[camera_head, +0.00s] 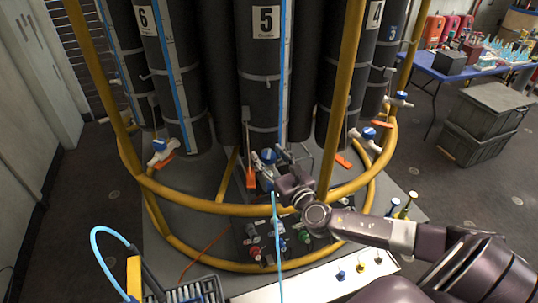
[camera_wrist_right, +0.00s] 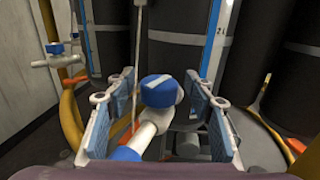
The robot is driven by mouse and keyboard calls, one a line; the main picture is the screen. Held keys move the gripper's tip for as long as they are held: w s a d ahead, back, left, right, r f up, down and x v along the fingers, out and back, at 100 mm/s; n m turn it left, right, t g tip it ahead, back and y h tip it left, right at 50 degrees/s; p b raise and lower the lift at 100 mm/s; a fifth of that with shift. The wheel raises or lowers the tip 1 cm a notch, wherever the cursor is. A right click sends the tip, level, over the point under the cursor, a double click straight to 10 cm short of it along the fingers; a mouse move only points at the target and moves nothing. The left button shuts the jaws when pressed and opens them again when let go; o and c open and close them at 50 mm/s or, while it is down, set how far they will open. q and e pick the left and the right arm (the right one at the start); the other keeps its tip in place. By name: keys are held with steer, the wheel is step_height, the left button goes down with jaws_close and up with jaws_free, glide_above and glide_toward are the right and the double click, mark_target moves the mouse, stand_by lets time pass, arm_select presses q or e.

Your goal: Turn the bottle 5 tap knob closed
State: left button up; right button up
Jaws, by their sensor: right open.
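The bottle 5 tap knob (camera_head: 269,156) is a blue cap low on the black bottle labelled 5 (camera_head: 265,60). In the right wrist view the knob (camera_wrist_right: 158,90) sits on a white tap body (camera_wrist_right: 150,125), with a pale stripe slanting across its top. My right gripper (camera_head: 285,168) reaches in over the yellow rail. In its wrist view the open gripper (camera_wrist_right: 162,105) has one set of blue-grey pads on each side of the knob, with visible gaps. My left gripper is not in view.
Yellow rails (camera_head: 225,208) ring the bottles. Other blue-knobbed taps sit at bottle 6 (camera_head: 158,145) and at right (camera_head: 368,133). An orange tag (camera_head: 251,178) hangs beside the tap. A light blue hose (camera_head: 277,230) runs down. Grey crates (camera_head: 480,115) stand at right.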

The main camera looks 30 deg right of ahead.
steer(key=shift+c, duration=0.2)
steer(key=c, duration=1.2)
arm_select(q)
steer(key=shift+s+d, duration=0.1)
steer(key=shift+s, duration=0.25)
arm_select(e)
steer(key=shift+o, duration=0.2)
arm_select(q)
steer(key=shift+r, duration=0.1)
arm_select(e)
steer(key=shift+a, duration=0.1)
